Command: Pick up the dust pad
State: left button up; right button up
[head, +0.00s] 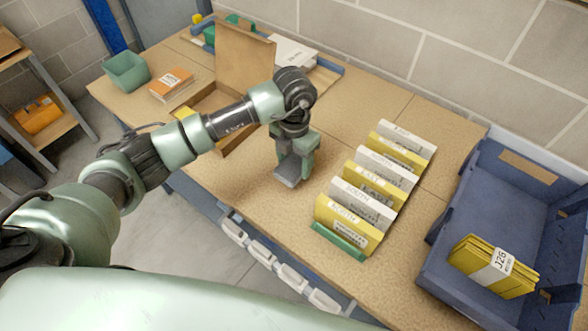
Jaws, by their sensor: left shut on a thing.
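My left gripper (295,163) points down over the middle of the table (250,200), left of the row of yellow and white packets. It is shut on a small grey block, which I take to be the dust pad (287,181). The pad shows just below and in front of the green fingers, and its upper part is hidden by them. I cannot tell whether the pad touches the tabletop. My right gripper is out of view.
Yellow and white packets (378,182) stand in a row right of the gripper. A blue crate (535,190) with a yellow bundle (493,266) is at the right. An open cardboard box (243,62), orange packet (171,83) and green bin (127,70) are behind left.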

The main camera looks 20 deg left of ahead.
aim_at(294, 164)
pick_arm(q)
notch_tip(294, 164, up, 16)
jog(key=b, duration=0.2)
jog(key=shift+r, duration=0.15)
